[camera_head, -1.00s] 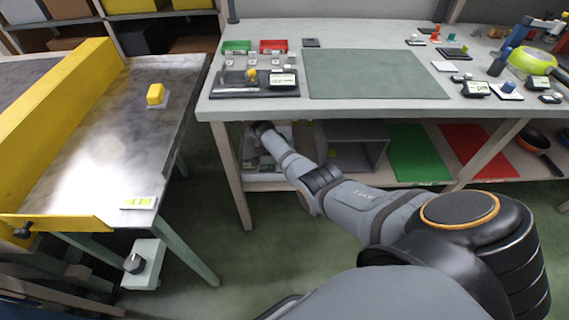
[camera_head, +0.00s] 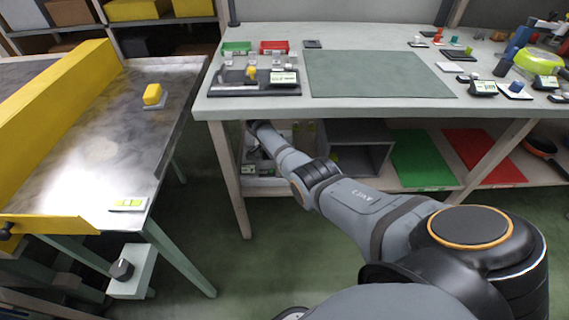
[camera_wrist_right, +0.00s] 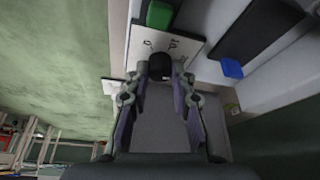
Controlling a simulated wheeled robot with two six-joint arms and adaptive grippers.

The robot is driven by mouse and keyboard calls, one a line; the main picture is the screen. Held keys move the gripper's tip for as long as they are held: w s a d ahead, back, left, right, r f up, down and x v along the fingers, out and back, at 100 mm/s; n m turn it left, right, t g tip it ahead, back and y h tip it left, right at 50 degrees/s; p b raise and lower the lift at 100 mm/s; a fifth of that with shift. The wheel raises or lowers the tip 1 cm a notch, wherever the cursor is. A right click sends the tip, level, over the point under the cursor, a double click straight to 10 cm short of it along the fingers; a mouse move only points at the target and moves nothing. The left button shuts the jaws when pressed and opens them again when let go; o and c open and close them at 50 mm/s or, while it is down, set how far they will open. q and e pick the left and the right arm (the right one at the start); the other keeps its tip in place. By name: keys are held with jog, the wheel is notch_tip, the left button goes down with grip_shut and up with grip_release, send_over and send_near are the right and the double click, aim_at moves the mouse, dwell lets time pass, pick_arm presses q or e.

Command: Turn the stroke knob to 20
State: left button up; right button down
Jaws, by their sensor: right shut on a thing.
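In the right wrist view, my right gripper (camera_wrist_right: 160,85) has its two fingers closed around a dark round knob (camera_wrist_right: 160,66). The knob stands on a white plate (camera_wrist_right: 141,48) with small dark markings; I cannot read them or the knob's setting. In the head view, my right arm reaches to the lower left under the workbench's front edge, and its gripper is hidden there. Another dark knob (camera_head: 121,270) sits on a pale bracket below the conveyor's near end, away from my arm. My left gripper is not in view.
A green block (camera_wrist_right: 160,14) and a blue block (camera_wrist_right: 232,68) are close to the held knob. The workbench (camera_head: 225,108) overhangs my forearm. The conveyor (camera_head: 110,160) with its yellow guard stands at left. A grey box (camera_head: 355,148) and boards fill the lower shelf.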

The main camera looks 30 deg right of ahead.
jog(key=c, duration=1.1)
grip_release()
jog(key=shift+c, duration=0.2)
